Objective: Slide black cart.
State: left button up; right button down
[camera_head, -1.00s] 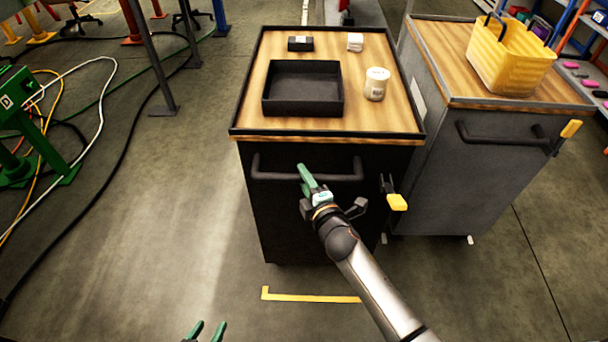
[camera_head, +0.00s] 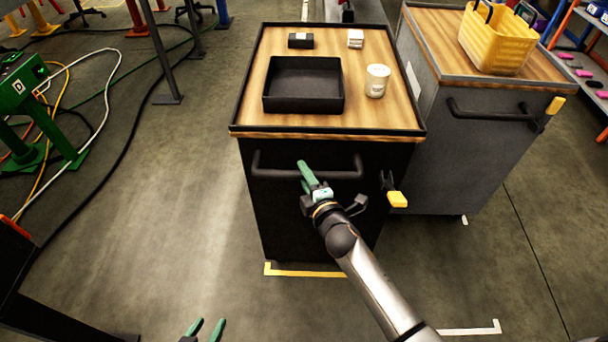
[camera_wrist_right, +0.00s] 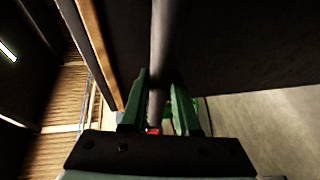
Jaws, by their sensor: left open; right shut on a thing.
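The black cart (camera_head: 290,222) stands in the middle of the head view, with a wooden top and a dark handle (camera_head: 270,173) across its near face. My right gripper (camera_head: 304,175) is shut on this handle near its middle. In the right wrist view the green fingers of my right gripper (camera_wrist_right: 158,108) lie on both sides of the handle bar (camera_wrist_right: 160,60). My left gripper (camera_head: 205,328) is open and empty at the bottom edge of the head view, apart from the cart. Most of the left arm is out of view.
A black tray (camera_head: 303,85), a white jar (camera_head: 377,80) and two small boxes sit on the cart. A grey cart (camera_head: 440,150) with a yellow basket (camera_head: 497,40) stands close on the right. Yellow floor tape (camera_head: 300,272) lies at the black cart's base.

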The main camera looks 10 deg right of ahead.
jog(key=shift+s+a+f, duration=0.1)
jog(key=shift+s+f, duration=0.1)
jog(key=shift+f, duration=0.05)
jog(key=c, duration=1.1)
grip_release()
jog(key=o, duration=0.3)
jog(key=shift+s+r, duration=0.15)
jog(key=shift+o, duration=0.7)
jog(key=shift+r, duration=0.1)
jog(key=p+v, duration=0.1)
jog(key=v, duration=1.1)
jog(key=shift+s, duration=0.15)
